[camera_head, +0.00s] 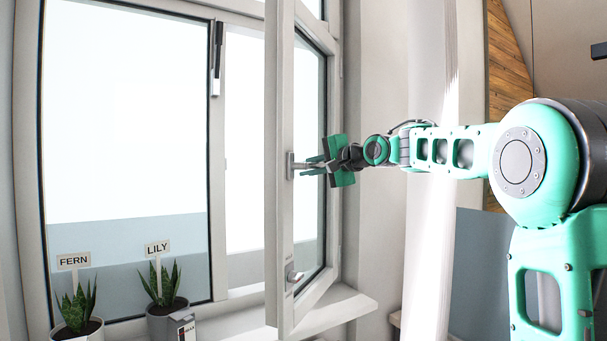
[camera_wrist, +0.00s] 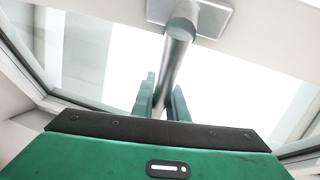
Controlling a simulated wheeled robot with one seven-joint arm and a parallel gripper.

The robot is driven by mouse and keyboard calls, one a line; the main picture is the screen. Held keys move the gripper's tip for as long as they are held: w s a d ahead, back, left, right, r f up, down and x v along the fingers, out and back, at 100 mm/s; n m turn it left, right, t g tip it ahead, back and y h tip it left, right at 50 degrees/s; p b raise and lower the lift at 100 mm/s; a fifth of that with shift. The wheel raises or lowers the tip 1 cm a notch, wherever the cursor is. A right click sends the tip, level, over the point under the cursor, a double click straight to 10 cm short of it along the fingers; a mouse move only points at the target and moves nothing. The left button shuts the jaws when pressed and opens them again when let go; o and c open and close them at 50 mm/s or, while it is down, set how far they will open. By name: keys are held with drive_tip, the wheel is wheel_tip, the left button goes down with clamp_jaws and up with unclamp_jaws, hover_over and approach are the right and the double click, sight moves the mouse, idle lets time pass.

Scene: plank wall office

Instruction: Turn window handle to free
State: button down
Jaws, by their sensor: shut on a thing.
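The window sash (camera_head: 281,215) on the right stands swung open into the room, its edge toward the head camera. A grey metal handle (camera_head: 291,166) sits on a square plate on this sash and sticks out toward the right. My gripper (camera_head: 314,166) reaches it from the right and is shut on the handle. In the wrist view, the handle's round bar (camera_wrist: 175,65) runs down from its plate (camera_wrist: 215,15) between the green fingers (camera_wrist: 163,100). The end of the bar is hidden behind my gripper's body.
Two potted plants, labelled FERN (camera_head: 78,310) and LILY (camera_head: 162,290), stand on the sill at lower left. A pale curtain (camera_head: 432,230) hangs behind my arm.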

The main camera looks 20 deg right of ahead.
drive_tip(key=c, duration=1.7)
unclamp_jaws()
drive_tip(key=shift+a, duration=0.1)
drive_tip(key=shift+c, duration=0.2)
drive_tip(key=shift+s, duration=0.15)
drive_tip(key=v, duration=1)
drive_tip(key=shift+s+d, duration=0.15)
drive_tip(key=shift+d, duration=0.05)
